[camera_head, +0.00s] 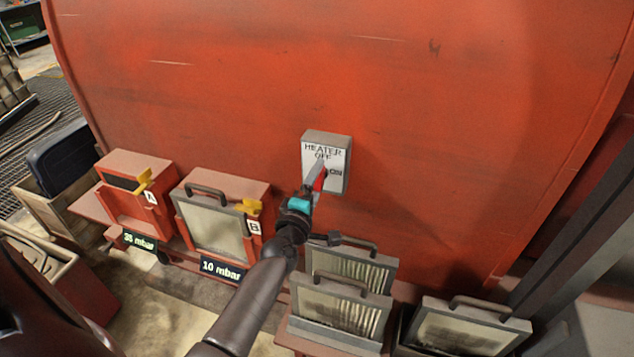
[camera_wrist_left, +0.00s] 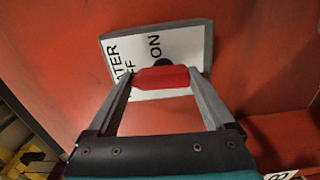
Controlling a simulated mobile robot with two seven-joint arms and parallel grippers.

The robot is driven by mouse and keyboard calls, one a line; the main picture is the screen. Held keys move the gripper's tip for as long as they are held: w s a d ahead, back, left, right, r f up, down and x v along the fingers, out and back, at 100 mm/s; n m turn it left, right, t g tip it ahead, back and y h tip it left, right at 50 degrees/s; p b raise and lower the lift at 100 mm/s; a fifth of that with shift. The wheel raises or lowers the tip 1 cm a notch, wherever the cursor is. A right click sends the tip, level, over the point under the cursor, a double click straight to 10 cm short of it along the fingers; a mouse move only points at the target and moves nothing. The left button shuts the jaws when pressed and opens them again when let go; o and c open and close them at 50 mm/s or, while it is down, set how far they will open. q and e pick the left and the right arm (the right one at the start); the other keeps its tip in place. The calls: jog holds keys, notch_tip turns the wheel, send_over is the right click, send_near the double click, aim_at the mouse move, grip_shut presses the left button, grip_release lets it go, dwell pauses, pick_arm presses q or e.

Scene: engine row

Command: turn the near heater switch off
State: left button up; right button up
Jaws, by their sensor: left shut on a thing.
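In the left wrist view my left gripper's two fingers (camera_wrist_left: 162,78) are closed on either side of the red handle (camera_wrist_left: 165,79), with the plate (camera_wrist_left: 180,62) right behind. I cannot tell exactly which mark the handle points to. My right gripper is not in view.
Framed filter panels with handles (camera_head: 345,305) stand below the switch, another (camera_head: 465,325) at right. The tank wall around the switch is clear.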

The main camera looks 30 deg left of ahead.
pick_arm(q)
jog(key=shift+n, duration=0.4)
jog(key=o, duration=1.1)
jog(key=shift+s, duration=0.1)
jog(key=b+v, duration=0.1)
jog(key=v, duration=1.4)
jog(key=shift+d, duration=0.15)
